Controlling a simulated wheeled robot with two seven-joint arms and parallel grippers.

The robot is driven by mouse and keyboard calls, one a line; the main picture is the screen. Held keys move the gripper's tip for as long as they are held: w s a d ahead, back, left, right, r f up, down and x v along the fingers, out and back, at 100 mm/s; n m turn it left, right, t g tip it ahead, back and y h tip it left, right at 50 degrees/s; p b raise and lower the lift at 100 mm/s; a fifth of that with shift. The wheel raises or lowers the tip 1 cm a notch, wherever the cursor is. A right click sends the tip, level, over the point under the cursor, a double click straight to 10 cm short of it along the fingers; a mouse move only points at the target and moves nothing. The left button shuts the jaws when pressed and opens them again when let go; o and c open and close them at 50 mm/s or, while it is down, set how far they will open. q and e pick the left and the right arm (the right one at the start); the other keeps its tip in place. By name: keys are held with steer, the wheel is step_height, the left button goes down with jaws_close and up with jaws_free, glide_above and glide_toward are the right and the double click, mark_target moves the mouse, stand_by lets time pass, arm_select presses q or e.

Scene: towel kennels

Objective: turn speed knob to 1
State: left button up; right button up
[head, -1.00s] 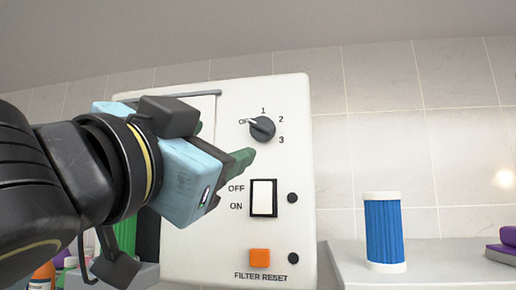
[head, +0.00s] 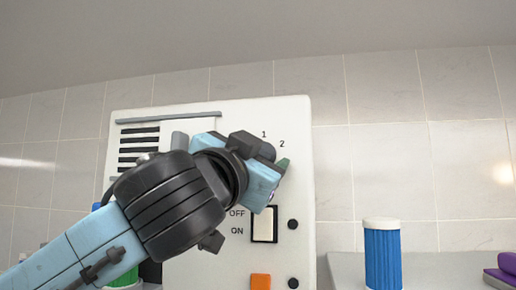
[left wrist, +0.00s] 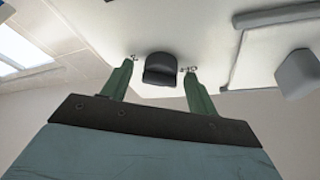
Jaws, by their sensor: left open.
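The fingertips are close to the panel face. The printed marks 1 and 2 show beside the gripper on the white control box (head: 222,272); OFF and 3 at the dial are covered. I cannot tell where the knob points now. My right gripper is not in view.
The white rocker switch (head: 264,225) is just below the gripper, with the orange filter reset button (head: 260,281) lower down. A blue filter cartridge (head: 383,257) stands on the ledge at right. A grey handle (left wrist: 298,73) sticks out near the gripper in the wrist view.

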arm_select(q)
steer(key=shift+c, duration=0.5)
steer(key=c, duration=0.9)
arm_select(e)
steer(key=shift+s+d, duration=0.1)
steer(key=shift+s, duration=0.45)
arm_select(q)
steer(key=shift+m, duration=0.4)
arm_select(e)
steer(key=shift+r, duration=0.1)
arm_select(q)
steer(key=shift+a+r+m+g+h+p, duration=0.1)
steer(key=shift+m+g+h+p, duration=0.2)
steer(key=shift+m+g, duration=1.2)
steer(key=shift+a+r+m+g+h+p, duration=0.15)
steer(key=shift+m+h+p, duration=0.1)
steer(key=shift+m, duration=2.45)
steer(key=shift+d+r+m+g+h+p, duration=0.1)
steer(key=shift+m+g+h+p, duration=0.2)
steer(key=shift+m+g, duration=1.2)
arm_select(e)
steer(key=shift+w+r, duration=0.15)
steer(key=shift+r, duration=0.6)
arm_select(q)
steer(key=shift+m+t, duration=0.65)
steer(key=shift+m, duration=0.15)
